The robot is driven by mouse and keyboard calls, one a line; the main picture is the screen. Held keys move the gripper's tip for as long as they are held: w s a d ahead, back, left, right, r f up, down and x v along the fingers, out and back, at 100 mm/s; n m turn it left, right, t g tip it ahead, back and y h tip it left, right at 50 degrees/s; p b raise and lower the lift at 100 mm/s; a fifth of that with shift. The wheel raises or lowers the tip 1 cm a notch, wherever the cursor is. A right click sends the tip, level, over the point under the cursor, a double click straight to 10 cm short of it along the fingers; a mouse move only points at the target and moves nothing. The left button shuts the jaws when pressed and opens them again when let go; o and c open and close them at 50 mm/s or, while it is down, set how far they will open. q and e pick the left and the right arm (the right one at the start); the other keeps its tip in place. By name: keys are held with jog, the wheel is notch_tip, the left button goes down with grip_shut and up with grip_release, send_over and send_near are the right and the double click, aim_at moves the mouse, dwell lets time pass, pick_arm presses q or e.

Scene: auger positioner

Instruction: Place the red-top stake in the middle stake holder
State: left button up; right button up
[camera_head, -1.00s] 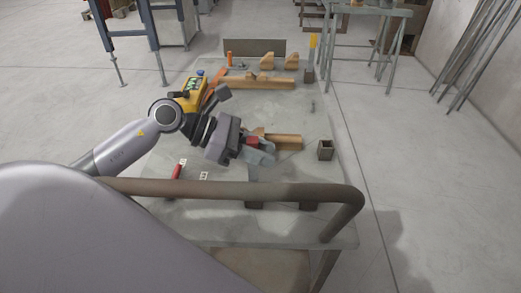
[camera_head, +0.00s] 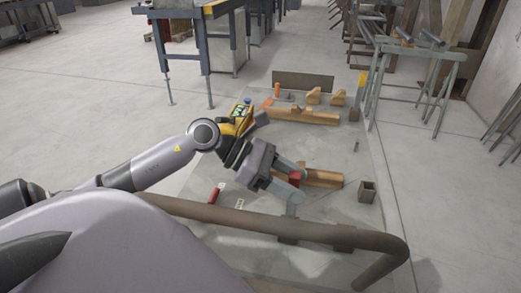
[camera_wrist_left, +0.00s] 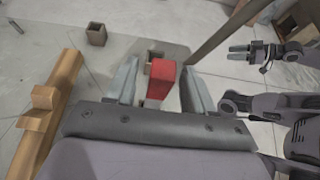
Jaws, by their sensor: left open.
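The red top of a stake (camera_head: 295,178) shows between the fingers of my left gripper (camera_head: 292,187) in the head view. In the left wrist view the red block (camera_wrist_left: 160,79) stands between the two open grey fingers, with a gap on each side. The lower part of the stake is hidden. My right gripper (camera_wrist_left: 240,53) is small at the upper right of the left wrist view, away from the stake.
A wooden beam (camera_head: 322,179) lies just beyond the fingers. Another beam with wooden blocks (camera_head: 305,117) lies further back. A yellow-topped stake (camera_head: 362,78) stands at the far right edge. A brown rail (camera_head: 290,229) crosses the near side. A red-handled item (camera_head: 215,195) lies left of the gripper.

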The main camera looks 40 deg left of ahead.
pick_arm(q)
jog(key=b+v, duration=0.1)
jog(key=v, duration=0.8)
jog(key=shift+a+r, duration=0.15)
jog(key=shift+a, duration=0.2)
jog(key=shift+s+r, duration=0.1)
jog(key=shift+s, duration=0.05)
